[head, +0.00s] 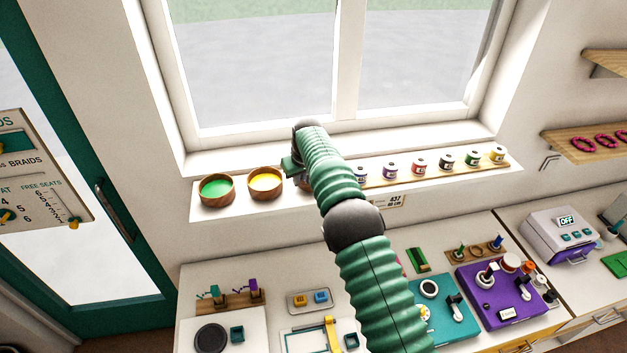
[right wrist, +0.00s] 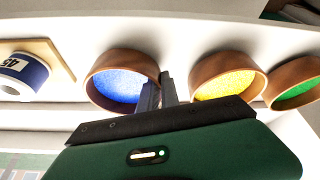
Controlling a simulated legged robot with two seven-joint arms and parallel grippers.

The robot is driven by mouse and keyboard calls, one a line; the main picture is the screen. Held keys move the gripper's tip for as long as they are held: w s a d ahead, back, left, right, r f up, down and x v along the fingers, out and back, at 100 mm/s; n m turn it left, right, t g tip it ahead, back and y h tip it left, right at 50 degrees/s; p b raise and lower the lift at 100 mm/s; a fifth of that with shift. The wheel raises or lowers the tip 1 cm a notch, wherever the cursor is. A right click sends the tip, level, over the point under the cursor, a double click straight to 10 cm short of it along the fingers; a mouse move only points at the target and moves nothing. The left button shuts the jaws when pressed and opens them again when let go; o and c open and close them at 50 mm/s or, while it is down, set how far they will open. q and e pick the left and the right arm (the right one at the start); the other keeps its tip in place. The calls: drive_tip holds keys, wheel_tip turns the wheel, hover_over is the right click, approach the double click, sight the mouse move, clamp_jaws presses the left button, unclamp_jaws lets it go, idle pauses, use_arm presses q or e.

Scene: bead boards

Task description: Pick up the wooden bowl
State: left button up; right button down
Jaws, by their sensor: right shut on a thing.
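Three wooden bowls stand in a row on the white window sill. The green-filled bowl (head: 217,190) is at the left and the yellow-filled bowl (head: 265,183) is beside it. The blue-filled bowl (right wrist: 125,57) is largely hidden by my right arm in the head view. In the right wrist view, my right gripper (right wrist: 159,88) has its fingers at the rim of the blue-filled bowl, on the side facing the yellow-filled bowl (right wrist: 225,68), and is shut on it. I cannot tell any gap between this bowl and the sill. My left gripper is not in view.
The window pane is close behind. Below is a counter with a teal device (head: 440,335), a purple device (head: 500,292) and small trays.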

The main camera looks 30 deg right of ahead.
drive_tip(key=shift+a, duration=0.1)
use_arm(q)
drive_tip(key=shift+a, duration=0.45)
use_arm(e)
drive_tip(key=shift+a+r, duration=0.1)
drive_tip(key=shift+a, duration=0.25)
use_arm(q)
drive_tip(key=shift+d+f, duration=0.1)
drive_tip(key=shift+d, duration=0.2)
use_arm(e)
drive_tip(key=shift+d, duration=0.3)
